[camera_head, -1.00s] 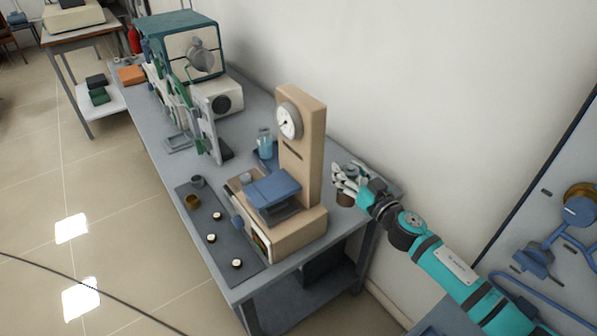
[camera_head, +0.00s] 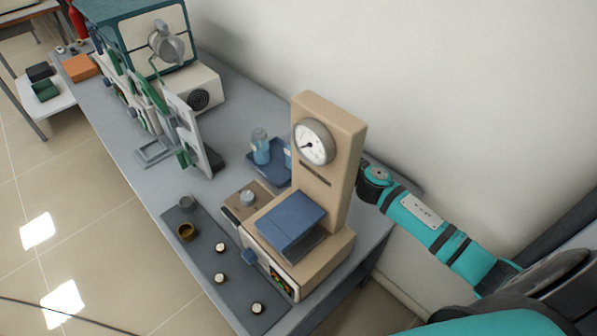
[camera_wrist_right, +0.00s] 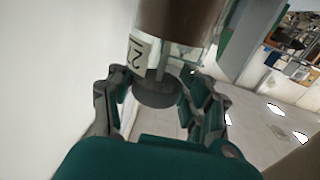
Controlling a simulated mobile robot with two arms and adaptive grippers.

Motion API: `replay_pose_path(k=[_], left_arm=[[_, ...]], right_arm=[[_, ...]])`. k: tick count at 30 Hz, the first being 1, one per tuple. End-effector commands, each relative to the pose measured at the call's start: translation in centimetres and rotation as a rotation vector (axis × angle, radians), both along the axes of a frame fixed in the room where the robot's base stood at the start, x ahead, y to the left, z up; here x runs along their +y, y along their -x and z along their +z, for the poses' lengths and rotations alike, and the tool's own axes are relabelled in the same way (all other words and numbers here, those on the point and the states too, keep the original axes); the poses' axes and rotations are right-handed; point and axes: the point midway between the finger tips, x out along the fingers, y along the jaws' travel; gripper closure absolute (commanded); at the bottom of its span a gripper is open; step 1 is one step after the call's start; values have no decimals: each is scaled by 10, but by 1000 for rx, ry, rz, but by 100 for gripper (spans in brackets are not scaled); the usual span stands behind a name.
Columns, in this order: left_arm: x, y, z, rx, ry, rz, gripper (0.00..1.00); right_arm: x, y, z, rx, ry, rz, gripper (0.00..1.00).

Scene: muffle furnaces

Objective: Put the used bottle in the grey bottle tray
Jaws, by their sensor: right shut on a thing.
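In the right wrist view, my right gripper (camera_wrist_right: 160,98) is shut on a bottle (camera_wrist_right: 180,20) with brown contents, a pale label marked with a 2, and a dark grey cap between the fingers. In the head view, my right arm reaches in from the right; its gripper and the held bottle are hidden behind the tan column. A blue-grey tray (camera_head: 267,176) lies on the bench behind and left of that column, with clear bottles of light blue liquid (camera_head: 261,147) on it. The column covers its right part. My left gripper is not in view.
The tan instrument with a dial (camera_head: 314,142) stands between the head camera and my right gripper. A dark mat (camera_head: 205,250) with small pots lies at the bench's front edge. Upright panels (camera_head: 185,125) and a teal furnace (camera_head: 140,40) stand left. A white wall is behind.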

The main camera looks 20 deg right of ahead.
Motion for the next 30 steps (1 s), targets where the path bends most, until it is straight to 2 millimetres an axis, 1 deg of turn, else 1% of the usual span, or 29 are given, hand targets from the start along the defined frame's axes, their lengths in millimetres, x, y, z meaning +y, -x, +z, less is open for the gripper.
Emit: replay_pose_path(k=[2,5,9,12,15,17,20,22,24,27,30], left_arm=[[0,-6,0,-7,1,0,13],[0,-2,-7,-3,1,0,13],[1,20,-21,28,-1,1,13],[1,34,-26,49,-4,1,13],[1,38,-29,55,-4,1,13],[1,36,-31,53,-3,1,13],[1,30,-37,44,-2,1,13],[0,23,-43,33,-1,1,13],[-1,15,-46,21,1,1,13],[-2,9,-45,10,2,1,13],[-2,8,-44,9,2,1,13]], right_arm=[[0,0,-1,-1,0,0,100],[0,0,-16,1,-4,-1,100],[0,0,-44,-1,-6,-3,100],[0,0,-57,0,-4,-2,100],[0,0,-63,-2,-1,-1,100],[-1,0,-67,-2,-2,-1,100],[0,1,-80,1,-3,-1,100],[0,1,-92,0,-4,-2,100],[0,1,-100,-1,-3,-1,100],[0,1,-100,-1,1,0,100],[0,1,-99,-1,1,0,100]])
